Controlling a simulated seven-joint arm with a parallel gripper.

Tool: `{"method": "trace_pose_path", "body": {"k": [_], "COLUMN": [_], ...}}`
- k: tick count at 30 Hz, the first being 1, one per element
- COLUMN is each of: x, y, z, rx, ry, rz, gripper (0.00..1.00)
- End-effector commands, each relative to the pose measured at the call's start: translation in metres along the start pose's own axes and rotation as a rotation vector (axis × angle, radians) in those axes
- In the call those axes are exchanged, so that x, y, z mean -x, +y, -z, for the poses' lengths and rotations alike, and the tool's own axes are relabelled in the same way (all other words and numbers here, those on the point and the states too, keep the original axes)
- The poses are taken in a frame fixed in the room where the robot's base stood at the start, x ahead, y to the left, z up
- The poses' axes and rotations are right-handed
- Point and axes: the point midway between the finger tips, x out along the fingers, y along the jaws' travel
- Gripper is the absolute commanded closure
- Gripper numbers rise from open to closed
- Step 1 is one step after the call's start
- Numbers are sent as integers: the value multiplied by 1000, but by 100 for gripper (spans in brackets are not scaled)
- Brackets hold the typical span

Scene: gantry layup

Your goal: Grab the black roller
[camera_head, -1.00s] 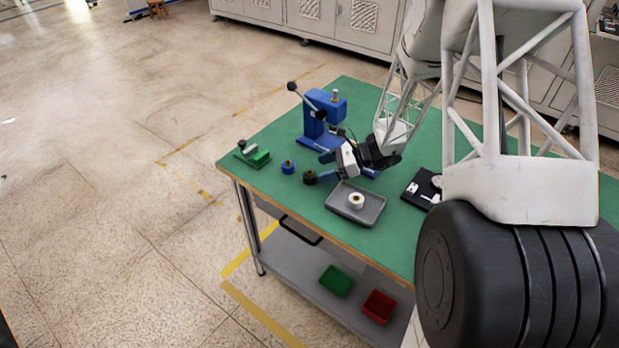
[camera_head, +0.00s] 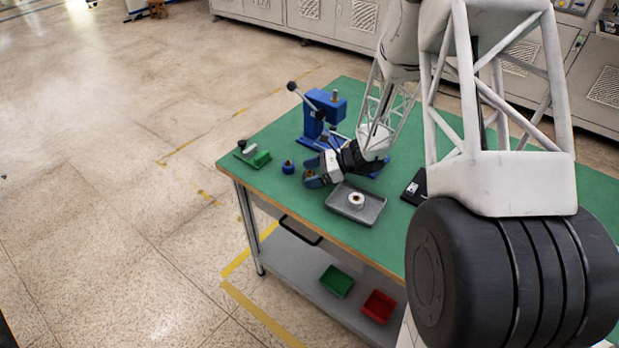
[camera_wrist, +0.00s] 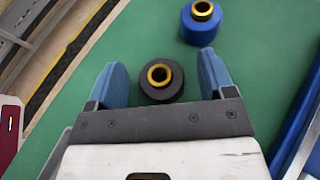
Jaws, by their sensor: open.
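The black roller (camera_wrist: 162,82), a short black cylinder with a yellow ring around its centre hole, stands on the green table top. In the wrist view it sits between the two blue fingers of my gripper (camera_wrist: 160,86), with a gap on each side. My gripper is open and holds nothing. In the head view my gripper (camera_head: 312,175) is low over the table's left part, and its fingers largely hide the black roller there.
A blue roller (camera_wrist: 202,20) stands just beyond the black one; it also shows in the head view (camera_head: 288,167). A grey tray (camera_head: 338,207) holding a white roller lies right of my gripper. A blue press (camera_head: 318,118) stands behind, a green clamp (camera_head: 259,158) at the left.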

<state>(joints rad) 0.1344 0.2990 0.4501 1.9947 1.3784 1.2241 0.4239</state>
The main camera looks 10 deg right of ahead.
Motion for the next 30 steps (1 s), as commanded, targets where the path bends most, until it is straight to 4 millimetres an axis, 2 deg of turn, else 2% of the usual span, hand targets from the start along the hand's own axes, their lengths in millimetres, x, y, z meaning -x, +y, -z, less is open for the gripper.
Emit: {"method": "trace_pose_path", "body": {"k": [4, 20, 30], "x": [-5, -5, -5], "y": [0, 0, 0], "z": [0, 0, 0], "rx": [-1, 0, 0], "ry": [0, 0, 0], "rz": [0, 0, 0], "gripper": [24, 24, 76]}}
